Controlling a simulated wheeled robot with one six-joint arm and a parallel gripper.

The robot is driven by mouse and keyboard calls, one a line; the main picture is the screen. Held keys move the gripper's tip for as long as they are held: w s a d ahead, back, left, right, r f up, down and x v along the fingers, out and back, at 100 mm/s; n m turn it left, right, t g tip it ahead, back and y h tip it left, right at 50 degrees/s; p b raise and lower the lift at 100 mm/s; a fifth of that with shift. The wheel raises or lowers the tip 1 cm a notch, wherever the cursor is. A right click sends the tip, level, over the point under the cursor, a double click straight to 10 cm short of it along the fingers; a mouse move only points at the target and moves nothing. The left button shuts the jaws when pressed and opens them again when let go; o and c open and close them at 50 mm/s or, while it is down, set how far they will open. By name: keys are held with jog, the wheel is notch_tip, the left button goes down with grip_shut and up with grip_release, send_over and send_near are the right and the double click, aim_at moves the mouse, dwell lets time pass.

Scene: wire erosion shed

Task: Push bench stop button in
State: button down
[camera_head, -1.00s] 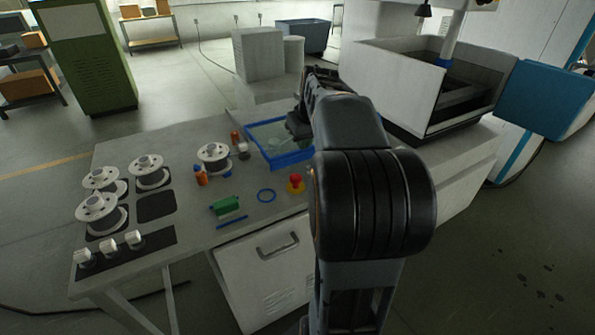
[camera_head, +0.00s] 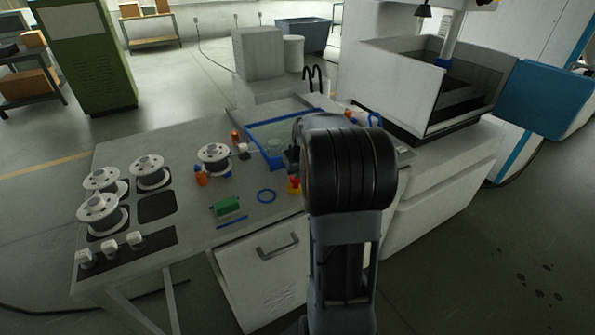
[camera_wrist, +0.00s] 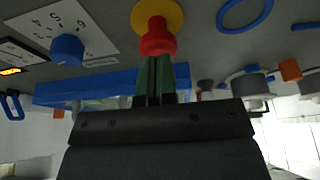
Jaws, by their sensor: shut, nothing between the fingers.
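The bench stop button is a red mushroom head (camera_wrist: 157,37) on a yellow base. In the wrist view it is at the top centre, straight beyond the fingertips. In the head view the stop button (camera_head: 295,185) is partly hidden behind my arm. My gripper (camera_wrist: 155,62) has its two greenish fingers together with nothing between them. The fingertips are very close to the red head; I cannot tell whether they touch it. In the head view my arm hides most of the gripper.
A blue-rimmed tray (camera_head: 262,152) lies behind the button. A blue ring (camera_head: 266,196), a green block (camera_head: 227,206) and white spools (camera_head: 213,155) are to the left. A blue knob (camera_wrist: 67,49) on a white dial plate shows in the wrist view.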

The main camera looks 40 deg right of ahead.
jog(key=shift+f, duration=0.15)
notch_tip(320, 180, down, 2)
jog(key=shift+f+b, duration=0.1)
jog(key=shift+b, duration=0.95)
jog(key=shift+s+a+f, duration=0.1)
jog(key=shift+s, duration=0.05)
jog(key=shift+r+p, duration=0.3)
notch_tip(320, 180, up, 5)
jog(key=p, duration=0.2)
jog(key=shift+s+p, duration=0.15)
jog(key=shift+p, duration=0.25)
jog(key=b+v, duration=0.1)
jog(key=v, duration=0.8)
jog(key=shift+r, duration=0.25)
